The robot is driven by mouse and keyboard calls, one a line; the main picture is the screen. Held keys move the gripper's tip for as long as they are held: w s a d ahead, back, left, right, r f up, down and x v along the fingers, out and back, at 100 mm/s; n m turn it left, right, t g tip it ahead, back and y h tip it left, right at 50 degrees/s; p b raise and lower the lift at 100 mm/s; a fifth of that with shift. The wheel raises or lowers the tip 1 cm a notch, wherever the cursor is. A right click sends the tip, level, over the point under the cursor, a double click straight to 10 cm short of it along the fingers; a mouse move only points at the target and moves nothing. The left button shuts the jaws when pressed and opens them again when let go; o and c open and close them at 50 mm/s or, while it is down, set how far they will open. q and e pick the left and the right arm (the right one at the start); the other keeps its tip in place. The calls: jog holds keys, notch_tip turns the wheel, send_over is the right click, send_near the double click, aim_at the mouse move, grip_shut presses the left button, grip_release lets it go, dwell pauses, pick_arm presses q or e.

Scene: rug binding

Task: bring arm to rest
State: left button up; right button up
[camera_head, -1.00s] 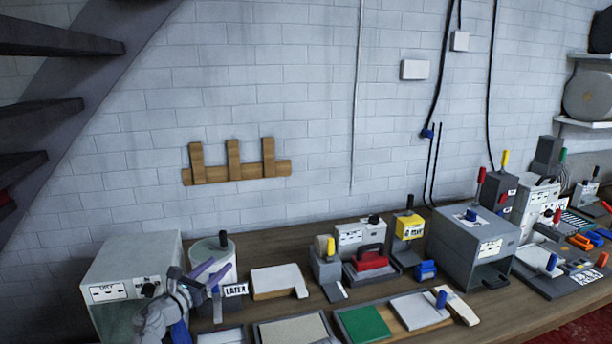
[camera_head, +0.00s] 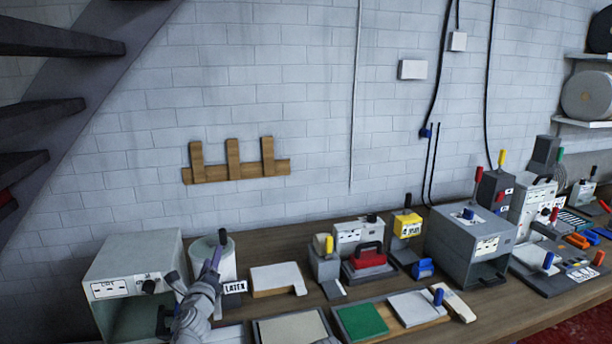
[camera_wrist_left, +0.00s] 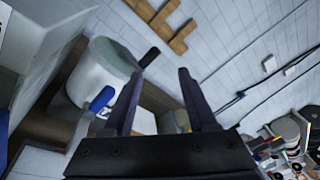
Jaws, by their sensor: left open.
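My left gripper (camera_head: 195,270) is in the lower left of the head view, in front of the white latex pot (camera_head: 228,262). Its two purple-grey fingers are apart, with nothing seen between them. In the left wrist view the open fingers (camera_wrist_left: 158,75) point up at the wall. The pot (camera_wrist_left: 100,72) stands left of them there, and a blue handle (camera_wrist_left: 102,98) shows in front of it. My right gripper is in neither view.
A grey box with a dial (camera_head: 135,262) stands left of my gripper. To its right are a pale block (camera_head: 278,278), a tray with a green pad (camera_head: 362,321) and several machines, including a large grey box (camera_head: 465,240). A wooden rack (camera_head: 235,172) hangs on the wall.

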pick_arm(q)
jog(key=s+d+f+n+g+y, duration=0.1)
jog(key=s+d+f+n+g, duration=0.35)
jog(key=f+n, duration=0.35)
jog(key=s+d+f+n+g+y, duration=0.25)
jog(key=s+f+n+g, duration=0.25)
jog(key=f+n, duration=0.25)
jog(key=s+d+f+n+g+h, duration=0.2)
jog(key=s+d, duration=0.4)
jog(key=s, duration=0.3)
jog(key=s+d+f+n+g+h, duration=0.2)
jog(key=s+d+f+g, duration=0.3)
jog(key=s, duration=0.5)
jog(key=shift+s+d+n+g, duration=0.25)
jog(key=shift+d+n+g, duration=0.55)
jog(key=shift+g, duration=0.25)
jog(key=shift+w+a, duration=0.1)
